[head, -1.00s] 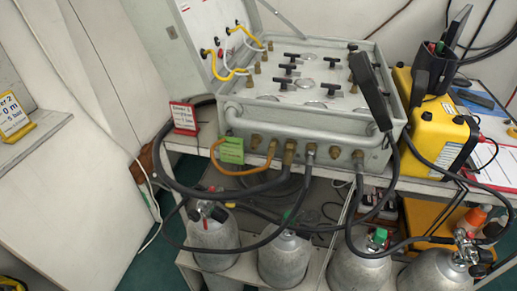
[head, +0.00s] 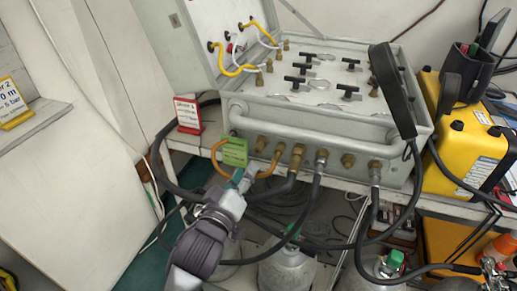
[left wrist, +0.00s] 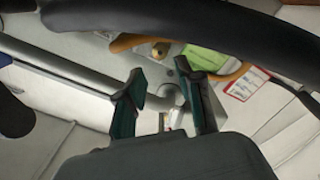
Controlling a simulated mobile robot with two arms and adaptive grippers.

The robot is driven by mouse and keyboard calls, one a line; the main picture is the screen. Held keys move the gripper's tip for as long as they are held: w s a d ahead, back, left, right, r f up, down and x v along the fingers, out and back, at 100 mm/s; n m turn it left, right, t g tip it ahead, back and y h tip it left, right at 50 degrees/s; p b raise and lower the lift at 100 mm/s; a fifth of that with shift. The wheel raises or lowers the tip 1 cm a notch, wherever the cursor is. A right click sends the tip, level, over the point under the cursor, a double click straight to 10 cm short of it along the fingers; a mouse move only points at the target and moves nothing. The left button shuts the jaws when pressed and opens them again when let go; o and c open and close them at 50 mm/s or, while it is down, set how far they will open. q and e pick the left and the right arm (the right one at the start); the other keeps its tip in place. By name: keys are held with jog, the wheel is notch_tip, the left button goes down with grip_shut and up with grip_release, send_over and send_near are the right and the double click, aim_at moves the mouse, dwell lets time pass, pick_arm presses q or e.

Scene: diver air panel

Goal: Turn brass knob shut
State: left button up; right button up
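The grey air panel box (head: 330,125) stands on the bench with a row of brass fittings on its front, among them one at the left (head: 261,144) and a larger one (head: 297,153). I cannot tell which of them is the brass knob. A small brass end (left wrist: 160,50) shows beyond the fingers in the left wrist view. My left gripper (head: 240,177) is below the box's front left corner, close under the green tag (head: 234,151). In the left wrist view the gripper (left wrist: 160,70) has its two teal fingers apart, with nothing held between them.
An orange hose (head: 271,168) and thick black hoses run close around my left gripper; one black hose (left wrist: 190,20) crosses the wrist view. A red-framed card (head: 188,115) stands at the left. Grey cylinders (head: 285,268) are below, a yellow case (head: 466,150) right.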

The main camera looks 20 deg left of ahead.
aim_at(258, 151)
pick_arm(q)
jog(key=w, duration=0.9)
jog(key=shift+w+d, duration=0.25)
jog(key=shift+d, duration=0.05)
grip_shut()
